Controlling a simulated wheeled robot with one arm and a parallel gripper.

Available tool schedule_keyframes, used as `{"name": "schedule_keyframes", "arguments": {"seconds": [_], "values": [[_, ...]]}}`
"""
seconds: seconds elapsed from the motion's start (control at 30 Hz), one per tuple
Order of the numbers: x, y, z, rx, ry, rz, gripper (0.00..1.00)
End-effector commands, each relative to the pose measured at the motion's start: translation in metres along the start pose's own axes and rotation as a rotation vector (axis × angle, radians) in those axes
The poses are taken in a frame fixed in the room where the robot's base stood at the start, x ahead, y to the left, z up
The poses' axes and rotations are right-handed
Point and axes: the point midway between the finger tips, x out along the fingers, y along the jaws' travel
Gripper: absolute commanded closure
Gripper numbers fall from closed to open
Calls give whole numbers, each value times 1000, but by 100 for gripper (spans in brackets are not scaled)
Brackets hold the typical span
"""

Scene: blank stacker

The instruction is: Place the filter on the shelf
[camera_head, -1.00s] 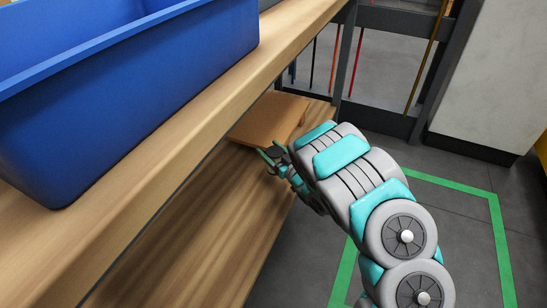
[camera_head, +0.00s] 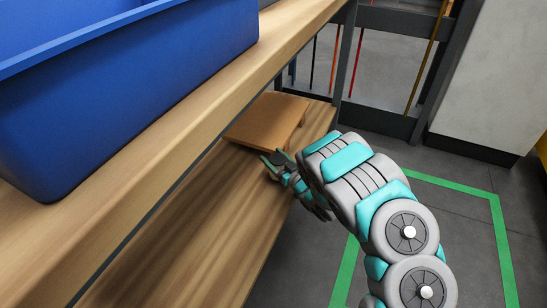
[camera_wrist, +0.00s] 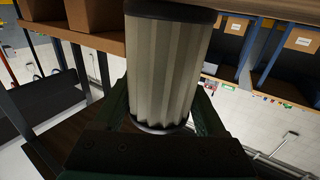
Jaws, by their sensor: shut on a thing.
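The filter (camera_wrist: 165,65) is a pale, pleated cylinder with dark and metallic ends, large in the middle of the wrist view. My gripper (camera_wrist: 160,108) is shut on it, with a green finger on each side. In the head view my gripper (camera_head: 277,165) is over the lower wooden shelf (camera_head: 200,230), near its right edge. Only a small dark part shows between the fingers there, so the filter is mostly hidden. I cannot tell whether its bottom touches the shelf.
A brown wooden box or board (camera_head: 268,120) lies on the lower shelf just beyond my gripper. The upper shelf (camera_head: 150,135) carries a blue bin (camera_head: 130,100) and overhangs the lower one on the left. The near part of the lower shelf is clear.

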Motion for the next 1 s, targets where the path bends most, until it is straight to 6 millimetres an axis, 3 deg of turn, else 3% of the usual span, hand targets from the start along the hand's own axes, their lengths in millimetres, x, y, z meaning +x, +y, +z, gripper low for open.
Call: {"name": "schedule_keyframes", "arguments": {"seconds": [0.33,0.37,0.6,0.87,1.0], "values": [[0,0,10,0,-3,1,83],[0,0,11,0,-4,1,26],[-1,-1,14,2,-9,1,0],[-2,-2,16,3,-13,0,0],[-2,-2,2,3,-14,-1,0]]}}
